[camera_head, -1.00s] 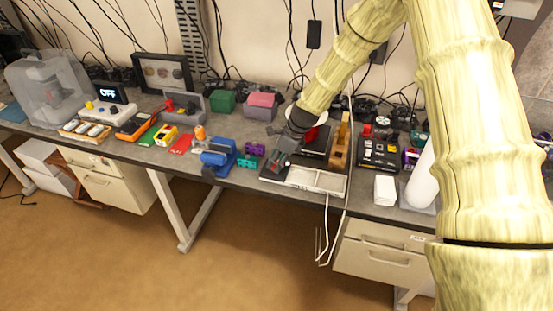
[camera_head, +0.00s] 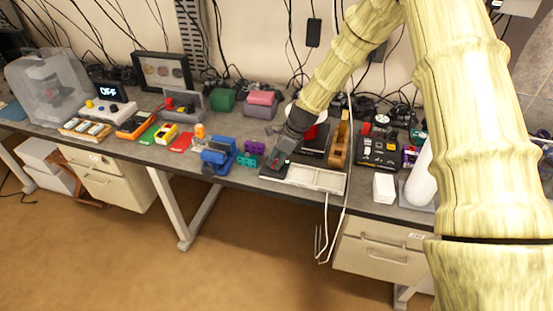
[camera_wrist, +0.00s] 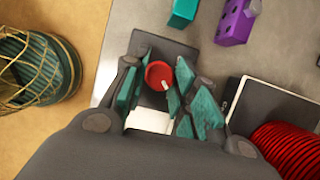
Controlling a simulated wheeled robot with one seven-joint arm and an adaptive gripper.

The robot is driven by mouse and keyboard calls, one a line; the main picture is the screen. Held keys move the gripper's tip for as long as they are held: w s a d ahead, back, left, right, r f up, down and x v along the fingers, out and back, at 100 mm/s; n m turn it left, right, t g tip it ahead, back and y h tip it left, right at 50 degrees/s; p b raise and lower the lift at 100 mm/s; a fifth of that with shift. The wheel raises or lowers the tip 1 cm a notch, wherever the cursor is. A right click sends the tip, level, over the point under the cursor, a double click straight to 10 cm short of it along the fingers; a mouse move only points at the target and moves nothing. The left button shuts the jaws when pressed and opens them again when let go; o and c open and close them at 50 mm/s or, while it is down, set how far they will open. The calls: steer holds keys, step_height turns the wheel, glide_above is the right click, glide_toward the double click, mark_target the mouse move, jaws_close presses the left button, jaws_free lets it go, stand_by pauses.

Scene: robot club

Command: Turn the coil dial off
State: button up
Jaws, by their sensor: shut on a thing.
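The coil dial (camera_wrist: 158,76) is a round red knob with a pale pointer mark, on a dark box (camera_wrist: 178,57) in the wrist view. My gripper (camera_wrist: 160,92) has its teal-padded fingers on either side of the knob, shut on it. The pointer mark faces the lower right in that view. In the head view my gripper (camera_head: 280,157) reaches down to the dark box (camera_head: 268,172) at the bench's front edge, and hides the knob. A red coil (camera_wrist: 290,148) shows at the right of the wrist view.
A pale tray (camera_head: 320,178) lies right of my gripper. A purple block (camera_head: 254,147) and a blue clamp-like tool (camera_head: 220,154) stand to its left. A wooden piece (camera_head: 339,146) stands behind right. In the wrist view a wire basket (camera_wrist: 35,68) is below the bench edge.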

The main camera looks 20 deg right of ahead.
steer(key=n, duration=0.2)
steer(key=n+g+y, duration=0.1)
steer(key=n, duration=0.1)
steer(key=shift+w+n+g, duration=0.2)
steer(key=shift+n+g, duration=0.1)
steer(key=shift+n, duration=0.1)
steer(key=n+g+b, duration=0.1)
steer(key=n, duration=0.3)
steer(key=shift+w+n+g, duration=0.1)
steer(key=shift+n+g, duration=0.2)
steer(key=shift+g, duration=0.1)
steer(key=n, duration=0.2)
steer(key=n+g+h+b, duration=0.1)
steer(key=n, duration=0.1)
steer(key=shift+g, duration=0.3)
steer(key=shift+w+a+n+g+h+b, duration=0.1)
steer(key=shift+n+g+h+b, duration=0.4)
steer(key=shift+n, duration=1.6)
steer(key=o, duration=1)
